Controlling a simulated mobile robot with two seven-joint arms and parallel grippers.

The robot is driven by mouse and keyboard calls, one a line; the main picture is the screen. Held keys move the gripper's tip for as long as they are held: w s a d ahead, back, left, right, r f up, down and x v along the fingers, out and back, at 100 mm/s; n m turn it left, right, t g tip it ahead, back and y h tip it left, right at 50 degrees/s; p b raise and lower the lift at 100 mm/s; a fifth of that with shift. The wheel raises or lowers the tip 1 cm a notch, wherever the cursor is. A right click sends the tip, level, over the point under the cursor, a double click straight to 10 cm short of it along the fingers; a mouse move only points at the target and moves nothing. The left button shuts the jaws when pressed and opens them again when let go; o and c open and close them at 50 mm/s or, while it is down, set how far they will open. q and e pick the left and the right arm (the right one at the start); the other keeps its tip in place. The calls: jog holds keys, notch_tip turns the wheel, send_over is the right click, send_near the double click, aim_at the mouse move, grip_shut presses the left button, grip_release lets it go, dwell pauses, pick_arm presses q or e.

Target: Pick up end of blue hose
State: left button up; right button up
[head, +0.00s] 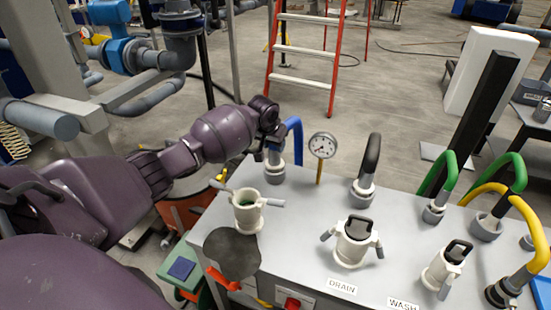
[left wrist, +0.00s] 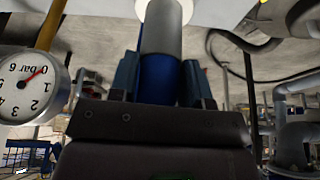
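The blue hose (head: 294,127) arches at the back left of the grey panel (head: 310,209). Its grey end sits in a white socket (head: 275,172). My left gripper (head: 272,138) is at this end, just above the socket. In the left wrist view the grey and blue hose end (left wrist: 160,70) stands between the two fingers (left wrist: 160,80). The fingertips are mostly hidden by the wrist in the head view. My right gripper is not in view.
A pressure gauge (head: 322,146) stands right beside the gripper; it also shows close in the left wrist view (left wrist: 30,85). A black hose (head: 371,160) is further right, then green (head: 444,174) and yellow hoses (head: 532,230). A white valve port (head: 248,210) is in front.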

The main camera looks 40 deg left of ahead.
pick_arm(q)
grip_shut()
jog(key=shift+r, duration=0.15)
